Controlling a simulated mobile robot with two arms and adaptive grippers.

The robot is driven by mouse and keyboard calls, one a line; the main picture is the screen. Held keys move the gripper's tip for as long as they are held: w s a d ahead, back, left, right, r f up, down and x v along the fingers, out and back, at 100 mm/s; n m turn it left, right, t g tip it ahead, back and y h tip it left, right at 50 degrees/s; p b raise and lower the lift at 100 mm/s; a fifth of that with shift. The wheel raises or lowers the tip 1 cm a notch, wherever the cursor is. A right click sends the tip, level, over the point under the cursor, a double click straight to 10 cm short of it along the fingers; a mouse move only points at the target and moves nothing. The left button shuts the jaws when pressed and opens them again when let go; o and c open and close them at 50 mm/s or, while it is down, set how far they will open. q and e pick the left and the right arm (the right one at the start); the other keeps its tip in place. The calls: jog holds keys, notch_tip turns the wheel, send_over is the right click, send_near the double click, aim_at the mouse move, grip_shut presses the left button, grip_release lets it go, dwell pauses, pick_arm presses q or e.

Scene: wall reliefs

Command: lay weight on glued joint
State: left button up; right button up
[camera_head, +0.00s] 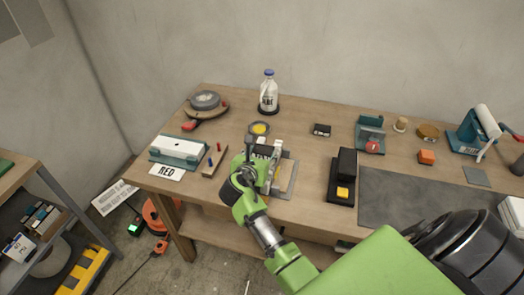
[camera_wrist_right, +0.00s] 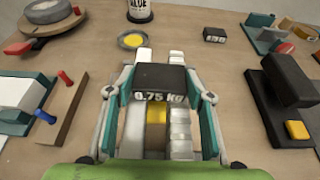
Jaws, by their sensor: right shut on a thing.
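My right gripper (camera_head: 262,157) is shut on a black weight marked 0.75 KG, with one finger on each side of it. The weight (camera_wrist_right: 160,78) looks level in the wrist view. Under it lies the joint: pale metal bars (camera_wrist_right: 181,130) side by side with a yellow strip (camera_wrist_right: 157,112) between them. The weight hides the middle of the joint, and the bars show beyond and in front of it. I cannot tell whether the weight touches the bars. In the head view my arm covers part of the joint. My left gripper is not in view.
A glue bottle (camera_head: 268,92) and a yellow dish (camera_head: 259,129) stand behind the joint. A black stand with a yellow block (camera_head: 342,192) is to the right. A rack with red and blue pegs (camera_head: 214,160) and a teal-and-white fixture (camera_head: 178,151) are to the left.

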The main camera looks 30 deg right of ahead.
jog(key=shift+r, duration=0.15)
jog(key=o, duration=1.7)
jog(key=shift+o, duration=0.6)
jog(key=shift+s, duration=0.1)
jog(key=shift+r, duration=0.4)
jog(key=p+v, duration=0.8)
jog(key=v, duration=0.4)
jog(key=shift+r, duration=0.1)
